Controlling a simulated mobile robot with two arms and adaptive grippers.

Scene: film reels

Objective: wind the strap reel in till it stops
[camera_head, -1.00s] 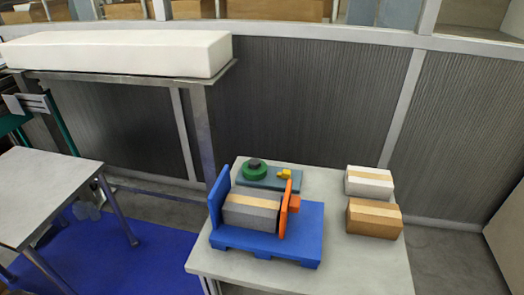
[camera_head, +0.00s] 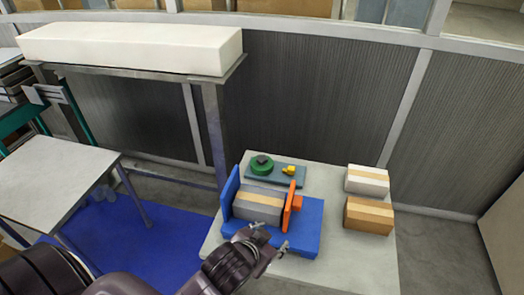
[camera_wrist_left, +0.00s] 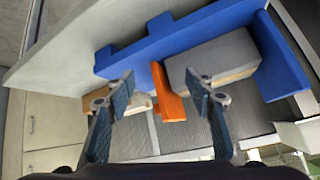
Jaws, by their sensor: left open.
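The green strap reel (camera_head: 262,167) with a dark knob on top sits at the left end of a teal base plate (camera_head: 270,180) at the back of the white table. A small yellow piece (camera_head: 289,170) is at the plate's right part. My left gripper (camera_head: 267,238) is open and empty above the front edge of the blue fixture, well short of the reel. In the left wrist view its open fingers (camera_wrist_left: 159,82) are in front of the orange plate. I cannot make out the reel there. My right gripper is not in view.
The blue fixture (camera_head: 306,232) holds a grey box (camera_head: 258,206) beside an upright orange plate (camera_head: 293,204), between my gripper and the reel. A white box (camera_head: 367,181) and a brown box (camera_head: 369,215) stand to the right. A shelf post (camera_head: 215,135) rises behind the table's left corner.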

